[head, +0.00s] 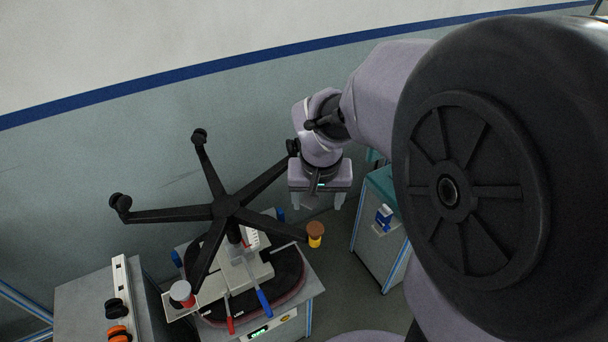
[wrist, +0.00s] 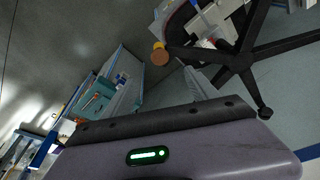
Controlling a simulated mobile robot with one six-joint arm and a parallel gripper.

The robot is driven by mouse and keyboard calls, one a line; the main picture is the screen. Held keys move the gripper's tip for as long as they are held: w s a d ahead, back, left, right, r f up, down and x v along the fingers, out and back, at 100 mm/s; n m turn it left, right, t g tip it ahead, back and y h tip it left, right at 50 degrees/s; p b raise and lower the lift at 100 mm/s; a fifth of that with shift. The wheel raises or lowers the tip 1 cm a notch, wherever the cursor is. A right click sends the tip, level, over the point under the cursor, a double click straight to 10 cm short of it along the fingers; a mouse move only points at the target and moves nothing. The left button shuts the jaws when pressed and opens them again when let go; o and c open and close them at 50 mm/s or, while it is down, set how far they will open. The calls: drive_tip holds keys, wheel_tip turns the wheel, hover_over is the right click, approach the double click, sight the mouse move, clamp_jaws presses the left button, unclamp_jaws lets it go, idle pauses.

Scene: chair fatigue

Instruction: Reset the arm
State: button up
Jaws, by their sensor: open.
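The gripper hangs just right of a black five-legged chair base (head: 226,207) and is close to one leg's end; I cannot tell the exact gap. In the wrist view the gripper body fills the bottom and the chair base (wrist: 243,62) shows at the upper right.
A yellow post with a brown cap (head: 315,235) stands beside the fixture, and a red and white one (head: 182,293) stands at its left front. A grey cabinet (head: 380,240) is at the right. A bench (head: 85,300) with black and orange items is at the lower left. A wall rises behind.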

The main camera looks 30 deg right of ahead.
drive_tip(key=shift+s+r, duration=0.1)
drive_tip(key=shift+r, duration=0.3)
drive_tip(key=shift+a, duration=0.1)
drive_tip(key=s+a+f+t+y+b, duration=0.1)
drive_tip(key=s+a+f+b, duration=0.2)
drive_tip(key=s+a+b, duration=0.3)
drive_tip(key=s+a+f+n+t+y+b, duration=0.1)
drive_tip(key=s+a+f+t+y+b, duration=0.1)
drive_tip(key=s+a+f+b, duration=0.2)
drive_tip(key=s+a+b, duration=0.3)
drive_tip(key=a+b, duration=0.1)
drive_tip(key=b, duration=0.1)
drive_tip(key=shift+s+f, duration=0.15)
drive_tip(key=shift+f, duration=0.1)
drive_tip(key=shift+a, duration=0.1)
